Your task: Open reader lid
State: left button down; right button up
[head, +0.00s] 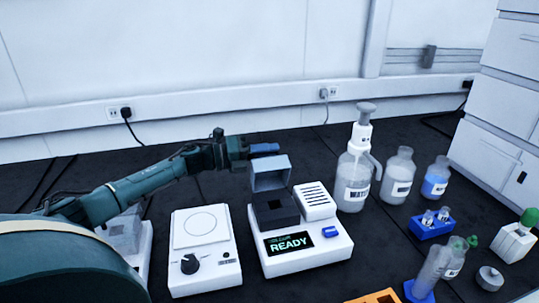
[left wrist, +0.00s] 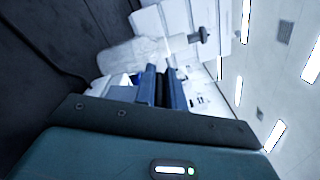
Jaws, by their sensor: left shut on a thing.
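The reader (head: 305,262) is a white box on the dark bench with a green "READY" display, a blue button and a dark well. Its grey-blue lid (head: 270,173) stands raised, hinged up above the well. My left gripper (head: 264,148) reaches in from the left and is shut on the lid's top edge. In the left wrist view the blue fingers (left wrist: 163,90) show close together; the lid between them is hard to make out there. My right gripper is in neither view.
A white stirrer-like plate with a knob (head: 203,245) stands left of the reader. A wash bottle (head: 354,180) and other bottles (head: 397,178) stand to the right, with a blue rack (head: 430,230). White drawers (head: 498,110) are at the far right.

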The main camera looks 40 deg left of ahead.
pick_arm(q)
jog(key=shift+w+a+f+n+b, duration=0.3)
jog(key=shift+w+a+f+b, duration=0.25)
jog(key=shift+a, duration=0.1)
jog(key=c, duration=1.5)
grip_release()
notch_tip(320, 180, up, 10)
jog(key=shift+p, duration=0.4)
